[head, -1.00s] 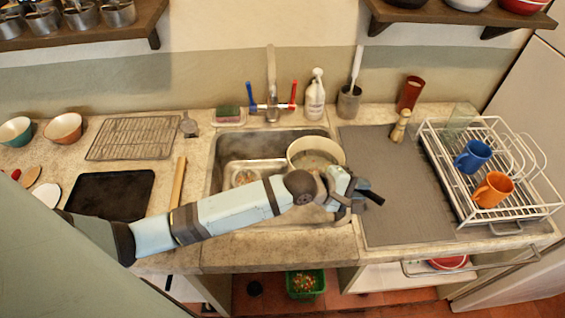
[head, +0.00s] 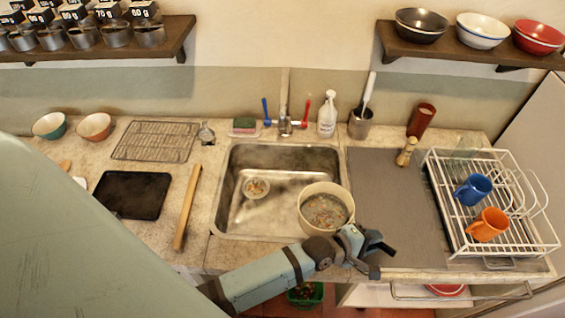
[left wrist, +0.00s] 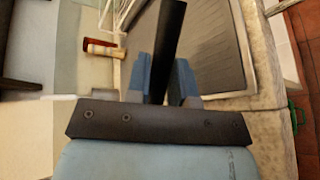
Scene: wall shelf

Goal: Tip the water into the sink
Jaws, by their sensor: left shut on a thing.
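A cream pot (head: 309,222) hangs over the front right corner of the steel sink (head: 237,222). Murky water with coloured bits (head: 325,210) shows inside it; it looks about level. My left gripper (head: 362,247) is shut on the pot's black handle (head: 380,248), just right of the sink's front edge. In the left wrist view the dark handle (left wrist: 166,45) stands between the two blue fingers (left wrist: 160,85); the pot body is out of that view. The drain (head: 256,188) shows at the sink's left with bits in it. My right gripper is not in view.
The tap (head: 285,125) stands behind the sink, beside a sponge (head: 244,125) and a spray bottle (head: 327,115). A grey mat (head: 395,190) and a white dish rack (head: 470,230) with mugs lie to the right.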

